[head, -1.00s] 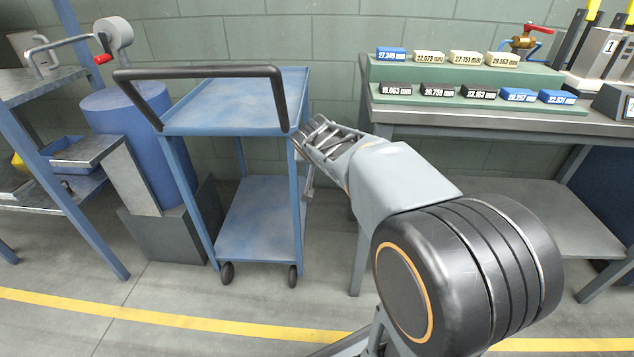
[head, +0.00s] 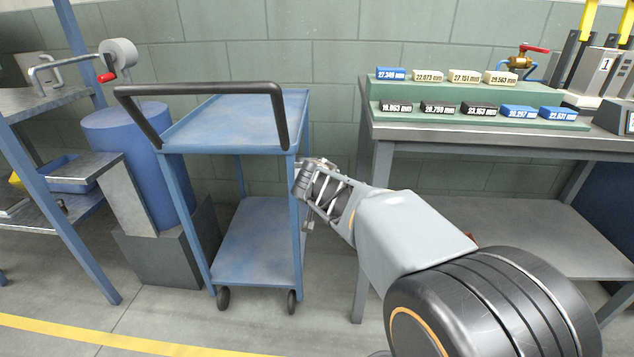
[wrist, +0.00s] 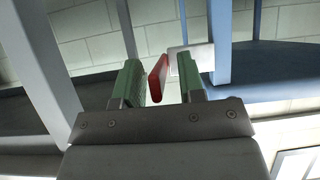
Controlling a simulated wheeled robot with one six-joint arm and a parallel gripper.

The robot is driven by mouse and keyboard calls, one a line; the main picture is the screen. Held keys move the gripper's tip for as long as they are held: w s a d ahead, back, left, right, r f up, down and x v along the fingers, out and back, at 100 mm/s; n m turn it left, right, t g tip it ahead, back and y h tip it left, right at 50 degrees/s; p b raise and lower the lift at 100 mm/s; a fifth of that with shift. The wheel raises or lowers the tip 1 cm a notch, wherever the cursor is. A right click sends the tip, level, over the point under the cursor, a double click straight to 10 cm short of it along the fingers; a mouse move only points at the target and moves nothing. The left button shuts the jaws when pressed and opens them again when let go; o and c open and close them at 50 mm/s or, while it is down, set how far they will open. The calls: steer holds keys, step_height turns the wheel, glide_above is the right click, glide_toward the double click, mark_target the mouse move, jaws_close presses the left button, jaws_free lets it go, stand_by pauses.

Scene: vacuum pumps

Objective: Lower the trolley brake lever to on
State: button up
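The blue trolley (head: 225,122) stands left of centre in the head view, with a black push handle and two shelves. My gripper (wrist: 160,70) is at the trolley's right side, by its upright post. In the wrist view its two green-padded fingers are apart. The red grip of the brake lever (wrist: 157,78) stands between them, with visible gaps on both sides. A pale plate (wrist: 190,56) lies behind the right finger. In the head view my wrist hides the lever's red grip, and the fingertips cannot be made out.
A grey bench (head: 480,140) with labelled blocks stands close on the right of my arm. A blue drum (head: 128,140) and a grey stand are left of the trolley. Open floor with a yellow line (head: 120,340) lies in front.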

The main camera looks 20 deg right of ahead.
steer(key=shift+s, duration=0.1)
steer(key=shift+v, duration=0.9)
steer(key=v, duration=0.6)
stand_by(0.6)
